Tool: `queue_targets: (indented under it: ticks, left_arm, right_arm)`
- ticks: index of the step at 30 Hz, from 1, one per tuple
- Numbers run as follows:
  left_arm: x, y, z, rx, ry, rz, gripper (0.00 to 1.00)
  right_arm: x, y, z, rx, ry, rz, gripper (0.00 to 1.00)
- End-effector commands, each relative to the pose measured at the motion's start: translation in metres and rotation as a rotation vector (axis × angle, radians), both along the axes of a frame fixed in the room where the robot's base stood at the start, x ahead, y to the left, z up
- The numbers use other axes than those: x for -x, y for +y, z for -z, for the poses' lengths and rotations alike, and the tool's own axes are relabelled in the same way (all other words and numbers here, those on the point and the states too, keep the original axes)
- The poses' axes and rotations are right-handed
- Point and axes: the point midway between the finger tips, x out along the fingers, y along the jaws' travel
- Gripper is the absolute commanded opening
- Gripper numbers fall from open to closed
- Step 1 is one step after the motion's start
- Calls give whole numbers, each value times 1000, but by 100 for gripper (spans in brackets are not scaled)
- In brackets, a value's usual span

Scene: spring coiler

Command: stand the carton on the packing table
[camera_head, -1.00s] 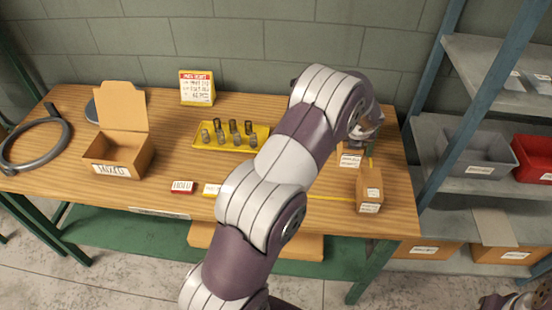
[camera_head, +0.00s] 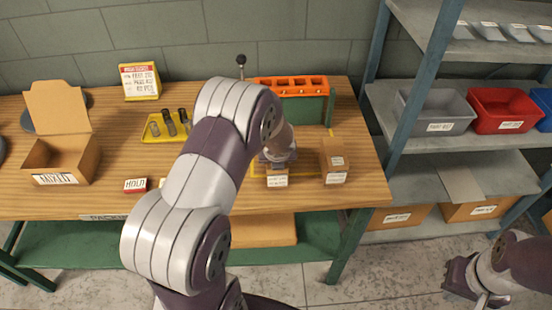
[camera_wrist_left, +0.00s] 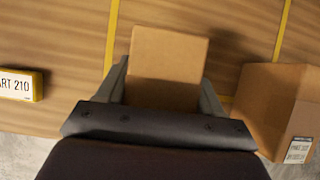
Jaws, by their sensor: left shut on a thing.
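My left gripper (camera_head: 276,160) is shut on a small brown carton (camera_head: 277,180) at the right part of the packing table (camera_head: 225,200). In the left wrist view the carton (camera_wrist_left: 168,62) sits between the two fingers. A white label shows on its front in the head view. It looks upright, but I cannot tell whether its base touches the table. A second brown carton (camera_head: 335,162) stands just to its right, apart from it; it also shows in the left wrist view (camera_wrist_left: 275,105). My right gripper (camera_head: 462,278) is at the lower right, away from the table; its jaw opening is unclear.
An orange-topped rack (camera_head: 292,84) stands behind the cartons. A yellow tray (camera_head: 153,134) with dark cylinders, a red HOLD block (camera_head: 135,185) and an open box (camera_head: 85,158) are to the left. Shelves with grey (camera_head: 437,112) and red bins (camera_head: 504,110) stand at the right.

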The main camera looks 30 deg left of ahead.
Motion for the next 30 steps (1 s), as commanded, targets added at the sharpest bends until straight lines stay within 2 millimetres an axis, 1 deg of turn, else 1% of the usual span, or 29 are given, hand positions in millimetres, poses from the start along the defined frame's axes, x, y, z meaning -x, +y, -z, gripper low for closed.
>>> queue_targets:
  ticks: [5,6,8,9,16,19,20,23,30]
  left_arm:
    - [-1,0,4,-1,-1,0,11]
    - [0,0,5,-1,2,0,69]
    - [0,0,3,-1,2,0,89]
    - [0,0,4,-1,2,0,92]
    - [0,0,3,-1,2,0,92]
    - [0,0,-4,0,1,0,92]
    - [1,-1,-5,0,0,0,92]
    - [8,-5,-21,-1,-1,1,92]
    - [33,-21,-74,0,-1,0,92]
  right_arm:
    - [0,0,4,0,0,0,0]
    - [0,0,4,0,0,0,0]
    - [0,0,3,0,0,0,0]
    - [0,0,3,0,0,0,0]
    - [0,0,3,0,0,0,0]
    - [0,0,-4,0,0,0,0]
    - [0,0,-3,0,0,0,0]
    - [0,0,-7,0,0,0,0]
    - [0,0,-24,0,0,0,0]
